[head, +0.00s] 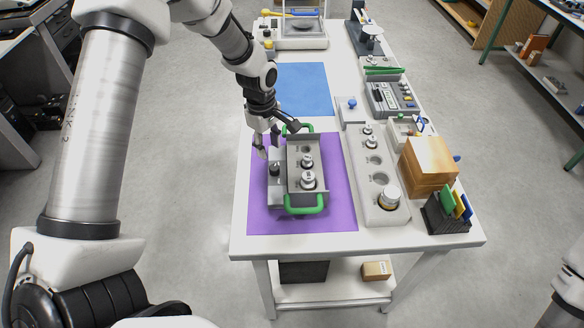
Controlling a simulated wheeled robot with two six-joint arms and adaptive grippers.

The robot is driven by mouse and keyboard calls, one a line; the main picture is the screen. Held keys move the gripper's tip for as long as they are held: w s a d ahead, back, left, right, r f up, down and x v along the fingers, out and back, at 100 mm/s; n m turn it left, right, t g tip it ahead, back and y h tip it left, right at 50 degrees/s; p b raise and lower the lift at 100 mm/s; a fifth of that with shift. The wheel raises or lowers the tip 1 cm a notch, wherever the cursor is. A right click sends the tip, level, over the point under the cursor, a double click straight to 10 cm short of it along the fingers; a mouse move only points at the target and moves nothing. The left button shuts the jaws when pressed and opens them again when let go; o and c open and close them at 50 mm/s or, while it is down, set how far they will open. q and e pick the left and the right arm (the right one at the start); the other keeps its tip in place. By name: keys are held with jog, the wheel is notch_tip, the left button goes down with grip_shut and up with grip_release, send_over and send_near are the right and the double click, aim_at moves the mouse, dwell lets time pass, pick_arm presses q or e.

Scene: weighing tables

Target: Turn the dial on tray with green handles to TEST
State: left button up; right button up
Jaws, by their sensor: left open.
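The grey tray with green handles (292,189) lies on a purple mat (340,200) at the near end of the white table. One green handle (304,205) is at its near end and the other at its far end. A small dark knob (275,169), which looks like the dial, stands on the tray's left side panel. Its markings are too small to read. Metal weights (308,180) stand in the tray. My left gripper (268,149) is open, pointing down just beyond the knob at the tray's far left. Contact cannot be told. My right gripper is out of view.
A long grey weight block (366,202) stands right of the mat. A blue mat (304,85) lies clear farther back. Scales (302,38) stand at the far end.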

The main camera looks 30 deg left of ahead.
pick_arm(q)
notch_tip(320, 180, up, 2)
jog(key=d, duration=0.2)
jog(key=p, duration=0.2)
send_over(273, 166)
jog(key=shift+g, duration=0.3)
notch_tip(273, 166, down, 5)
jog(key=shift+a+f, duration=0.1)
jog(key=shift+a, duration=0.05)
jog(key=f, duration=0.2)
jog(key=d+f, duration=0.1)
jog(key=shift+s+f+p, duration=0.15)
jog(key=shift+s+p, duration=0.1)
jog(key=shift+p, duration=0.1)
jog(key=shift+f, duration=0.3)
jog(key=shift+w+a+f, duration=0.2)
jog(key=shift+a+f, duration=0.05)
jog(key=shift+d+r, duration=0.1)
jog(key=shift+r, duration=0.05)
grip_shut()
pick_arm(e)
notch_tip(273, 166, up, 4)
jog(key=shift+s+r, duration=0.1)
